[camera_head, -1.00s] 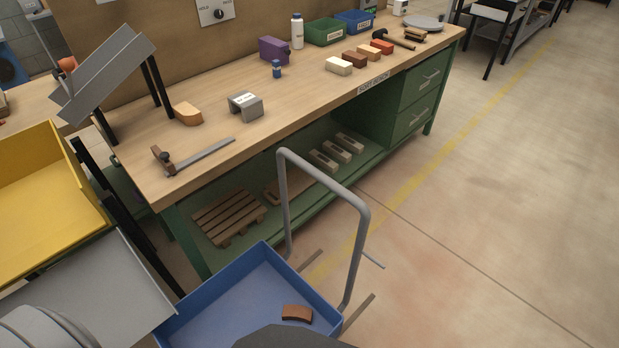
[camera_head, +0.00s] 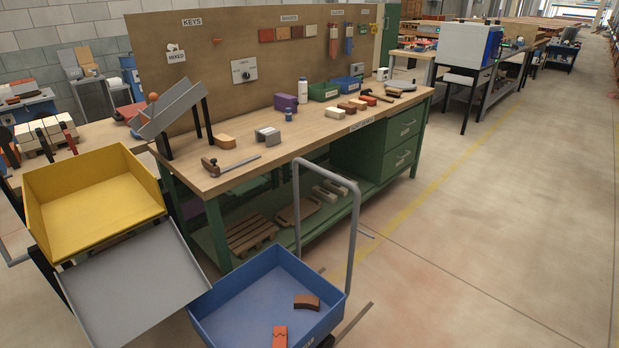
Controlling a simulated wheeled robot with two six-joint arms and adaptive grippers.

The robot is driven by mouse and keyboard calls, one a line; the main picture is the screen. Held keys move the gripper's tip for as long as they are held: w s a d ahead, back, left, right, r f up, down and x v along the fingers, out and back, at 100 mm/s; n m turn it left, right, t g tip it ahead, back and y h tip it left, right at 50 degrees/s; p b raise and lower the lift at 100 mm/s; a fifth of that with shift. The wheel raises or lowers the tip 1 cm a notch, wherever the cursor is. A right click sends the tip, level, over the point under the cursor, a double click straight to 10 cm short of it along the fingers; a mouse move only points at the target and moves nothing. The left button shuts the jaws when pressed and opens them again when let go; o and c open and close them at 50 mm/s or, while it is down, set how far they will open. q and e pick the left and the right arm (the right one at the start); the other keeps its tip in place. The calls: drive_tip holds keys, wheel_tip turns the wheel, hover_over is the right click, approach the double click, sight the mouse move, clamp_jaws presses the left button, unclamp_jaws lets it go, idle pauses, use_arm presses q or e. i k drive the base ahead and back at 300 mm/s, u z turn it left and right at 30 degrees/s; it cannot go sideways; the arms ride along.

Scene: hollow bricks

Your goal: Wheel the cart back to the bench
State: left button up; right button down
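The cart is a blue tray (camera_head: 252,296) with a grey tubular handle (camera_head: 355,230), standing low in front of the bench. Its handle rises on the far right side, beside the bench front. A brown curved brick (camera_head: 306,302) and an orange-red piece (camera_head: 279,337) lie in the tray. The bench (camera_head: 228,174) has a wooden top and a green frame with a lower shelf and drawers. Whether the cart touches the bench, I cannot tell. Neither of my grippers shows in this view.
A yellow tray (camera_head: 95,207) and a sloped grey panel (camera_head: 128,283) stand left of the cart. Several bricks, bins and tools lie on the bench top. The floor (camera_head: 480,250) to the right is open, with a yellow line (camera_head: 425,195).

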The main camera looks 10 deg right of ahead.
sight(242, 308)
drive_tip(key=z, duration=0.6)
drive_tip(key=i, duration=0.65)
drive_tip(key=z, duration=0.65)
drive_tip(key=i, duration=0.95)
drive_tip(key=u, duration=0.4)
